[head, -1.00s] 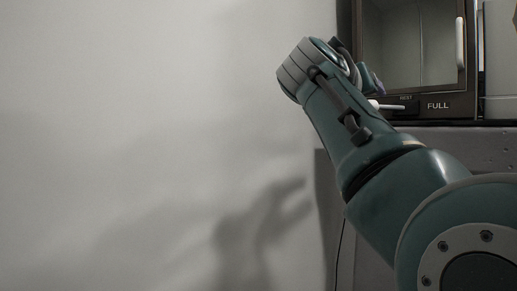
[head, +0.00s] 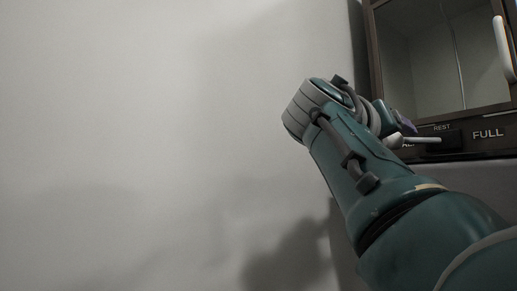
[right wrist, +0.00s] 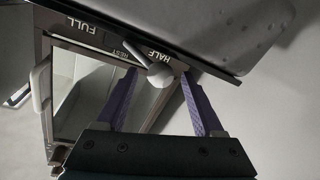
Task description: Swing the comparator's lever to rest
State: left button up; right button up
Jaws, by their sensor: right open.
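The comparator (head: 440,55) is a dark-framed glass case at the upper right of the head view. Its lever (head: 420,139) has a pale rod and a round white knob (right wrist: 160,75). In the head view the lever points left, off the REST label (head: 441,128). In the right wrist view the knob lies beside the HALF label (right wrist: 156,57), with REST (right wrist: 120,53) and FULL (right wrist: 76,24) further left. My right gripper (right wrist: 160,74) is open, its purple fingers on either side of the knob in that view. Contact cannot be told. My left gripper is out of view.
A white door handle (head: 503,47) stands out from the case's right side; it also shows in the right wrist view (right wrist: 41,85). A grey speckled surface (right wrist: 225,25) lies beside the case's base. A plain wall fills the left of the head view.

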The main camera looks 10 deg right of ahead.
jog(key=shift+a, duration=0.1)
jog(key=shift+f, duration=0.1)
jog(key=shift+c, duration=0.7)
grip_shut()
dwell(0.7)
